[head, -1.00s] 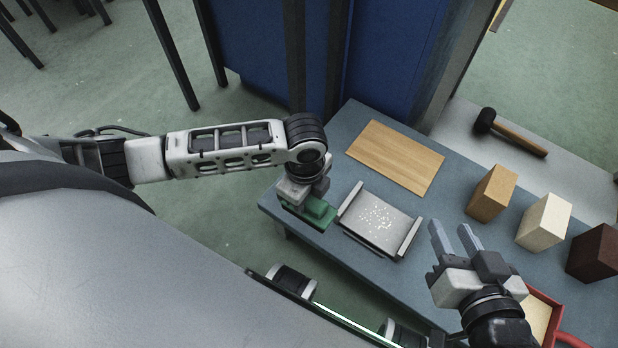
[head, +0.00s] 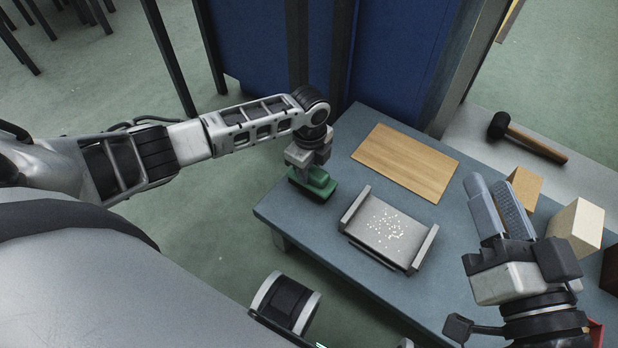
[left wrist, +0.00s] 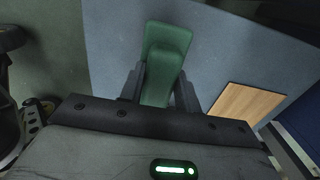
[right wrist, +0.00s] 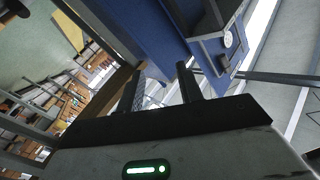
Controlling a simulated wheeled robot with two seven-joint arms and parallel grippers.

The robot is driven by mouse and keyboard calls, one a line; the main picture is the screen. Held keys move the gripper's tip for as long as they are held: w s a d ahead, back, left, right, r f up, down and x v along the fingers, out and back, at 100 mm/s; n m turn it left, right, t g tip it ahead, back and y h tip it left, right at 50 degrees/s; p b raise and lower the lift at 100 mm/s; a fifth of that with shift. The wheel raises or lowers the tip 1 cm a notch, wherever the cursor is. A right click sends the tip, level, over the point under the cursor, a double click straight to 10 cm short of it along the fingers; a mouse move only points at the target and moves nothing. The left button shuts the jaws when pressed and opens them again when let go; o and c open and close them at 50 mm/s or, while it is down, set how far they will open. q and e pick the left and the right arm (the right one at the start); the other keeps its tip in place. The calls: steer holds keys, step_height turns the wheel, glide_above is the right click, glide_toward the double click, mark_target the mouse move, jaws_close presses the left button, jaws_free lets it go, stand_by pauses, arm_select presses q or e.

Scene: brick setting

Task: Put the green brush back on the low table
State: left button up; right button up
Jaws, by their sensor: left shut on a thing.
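The green brush (head: 316,184) is over the left end of the blue-grey low table (head: 290,215) in the head view. My left gripper (head: 309,165) is shut on it from above; I cannot tell whether its underside touches the tabletop. In the left wrist view the brush (left wrist: 162,62) sits between the two fingers, with the table surface (left wrist: 115,45) behind it. My right gripper (head: 490,190) is open and empty above the table's right part. Its fingers also show apart in the right wrist view (right wrist: 162,82).
A grey metal tray (head: 361,208) with pale bits stands right of the brush. A wooden board (head: 405,163) lies behind. Blocks, including a tan one (head: 525,183) and a cream one (head: 577,224), stand at the right. A mallet (head: 527,138) lies beyond the table. A blue panel (head: 395,50) rises behind.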

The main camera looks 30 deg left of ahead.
arm_select(q)
steer(key=shift+s+f, duration=0.1)
steer(key=shift+f, duration=0.85)
steer(key=shift+f+b, duration=0.2)
steer(key=shift+b, duration=0.1)
steer(key=o, duration=0.9)
steer(key=shift+f, duration=0.1)
steer(key=shift+o, duration=0.2)
arm_select(e)
steer(key=shift+w+d+r+n+t+y, duration=0.15)
steer(key=shift+w+r+n+t, duration=0.1)
steer(key=shift+r+n+t, duration=0.25)
steer(key=shift+w+d+r+n+t+y, duration=0.15)
steer(key=shift+w+r+n+t, duration=0.15)
steer(key=shift+r, duration=0.25)
steer(key=shift+a, duration=0.1)
